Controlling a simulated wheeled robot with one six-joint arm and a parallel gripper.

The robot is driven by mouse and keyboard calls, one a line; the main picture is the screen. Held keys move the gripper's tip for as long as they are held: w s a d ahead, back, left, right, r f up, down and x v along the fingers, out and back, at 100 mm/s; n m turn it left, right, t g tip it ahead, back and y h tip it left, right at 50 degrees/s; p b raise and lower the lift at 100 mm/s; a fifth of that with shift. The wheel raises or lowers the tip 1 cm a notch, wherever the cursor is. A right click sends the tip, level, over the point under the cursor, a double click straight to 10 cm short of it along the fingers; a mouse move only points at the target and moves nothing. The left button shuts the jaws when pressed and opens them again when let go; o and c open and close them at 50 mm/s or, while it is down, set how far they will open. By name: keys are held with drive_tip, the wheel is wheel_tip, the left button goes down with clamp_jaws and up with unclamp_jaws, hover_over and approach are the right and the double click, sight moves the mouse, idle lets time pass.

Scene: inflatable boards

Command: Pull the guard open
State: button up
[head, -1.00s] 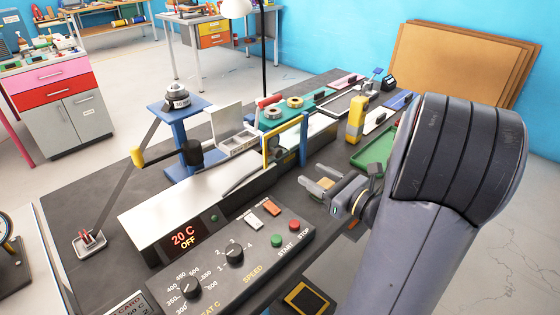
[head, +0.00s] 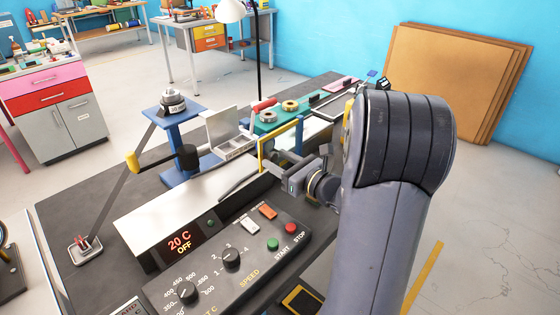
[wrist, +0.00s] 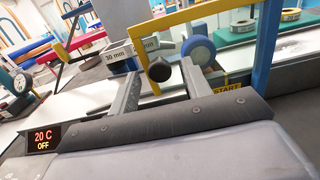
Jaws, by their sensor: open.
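The guard appears to be the yellow and blue frame (head: 262,152) standing over the welding machine's long white bed.
The control panel (head: 233,258) with knobs and buttons lies in front of the gripper. The display (head: 180,243) reads 20 C OFF. A lever arm with a black and yellow handle (head: 150,160) stands at left. A teal plate with tape rolls (head: 268,117) lies behind the frame.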

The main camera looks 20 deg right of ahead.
drive_tip(key=shift+c, duration=0.5)
clamp_jaws()
